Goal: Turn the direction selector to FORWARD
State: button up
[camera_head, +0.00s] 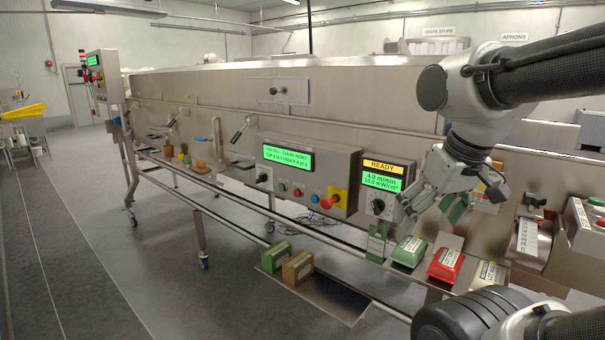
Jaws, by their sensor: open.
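A control panel (390,165) with a yellow READY strip and a green display carries a dark rotary knob (378,206) on a pale plate. Another rotary knob (264,178) sits at the left of the wider control box (345,165). I cannot read the labels at either knob, so which one is the direction selector and where it points cannot be told. My gripper (406,212) is open and empty, just right of the knob under the READY display. Whether it touches the panel cannot be told. My arm hides the area behind and right of it.
A red mushroom button (328,202) on a yellow plate stands out between the two knobs. A green tag (377,244) hangs below the READY panel. Open floor (110,240) lies at left.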

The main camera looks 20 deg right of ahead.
aim_at(262, 176)
jog(key=i+j+u, duration=0.25)
jog(key=i, duration=0.25)
jog(key=i+j+u, duration=0.2)
jog(key=i, duration=0.25)
jog(key=l, duration=0.1)
